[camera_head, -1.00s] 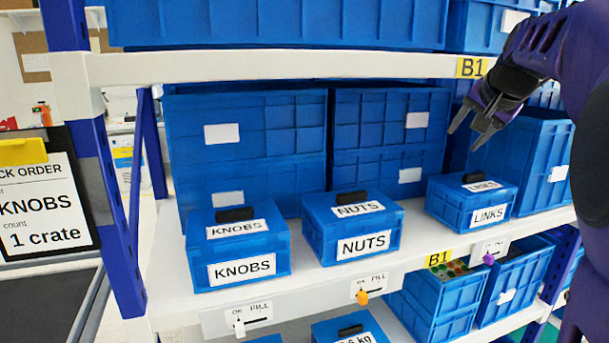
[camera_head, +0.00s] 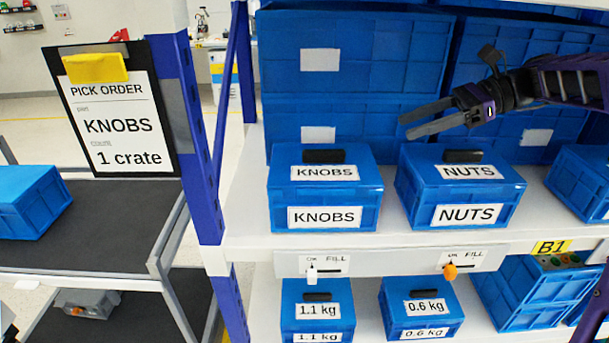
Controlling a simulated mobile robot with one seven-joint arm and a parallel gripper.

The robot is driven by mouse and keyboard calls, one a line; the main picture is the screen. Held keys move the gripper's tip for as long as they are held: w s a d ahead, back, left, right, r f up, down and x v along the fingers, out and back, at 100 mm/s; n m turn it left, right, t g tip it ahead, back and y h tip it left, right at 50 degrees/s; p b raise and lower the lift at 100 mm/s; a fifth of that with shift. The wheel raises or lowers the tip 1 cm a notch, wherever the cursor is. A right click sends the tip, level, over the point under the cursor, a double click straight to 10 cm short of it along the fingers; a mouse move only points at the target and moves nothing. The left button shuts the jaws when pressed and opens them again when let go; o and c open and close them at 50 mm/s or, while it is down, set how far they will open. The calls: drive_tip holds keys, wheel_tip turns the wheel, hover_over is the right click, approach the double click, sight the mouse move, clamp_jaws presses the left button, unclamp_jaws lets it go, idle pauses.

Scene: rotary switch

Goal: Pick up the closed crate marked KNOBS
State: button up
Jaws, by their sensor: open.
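The closed blue crate marked KNOBS (camera_head: 279,200) stands on the middle shelf, at its left end. It has white KNOBS labels on its lid and front and a black handle (camera_head: 324,156) on top. My gripper (camera_head: 405,125) is open and empty. Its fingers point left, above and to the right of the KNOBS crate, over the back part of the NUTS crate (camera_head: 406,200). The fingers look apart from both crates. A pick order board (camera_head: 120,165) at the left reads KNOBS, 1 crate.
Large blue bins (camera_head: 355,75) stand behind the crates. A blue rack post (camera_head: 200,150) rises left of the KNOBS crate. Smaller crates marked 1.1 kg (camera_head: 290,318) and 0.6 kg (camera_head: 395,312) sit below. A dark cart top (camera_head: 110,235) at the left carries another blue crate (camera_head: 30,205).

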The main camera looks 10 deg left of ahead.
drive_tip(key=a, duration=0.1)
drive_tip(key=b, duration=0.2)
approach(326, 150)
drive_tip(key=shift+g, duration=0.3)
drive_tip(key=a+f, duration=0.2)
drive_tip(key=a, duration=0.2)
drive_tip(key=shift+a+f, duration=0.3)
drive_tip(key=shift+f, duration=0.1)
drive_tip(key=x, duration=0.4)
drive_tip(key=shift+s+a+r+b, duration=0.15)
drive_tip(key=shift+s+a+b, duration=0.15)
drive_tip(key=shift+s, duration=0.15)
drive_tip(key=shift+a, duration=0.35)
clamp_jaws()
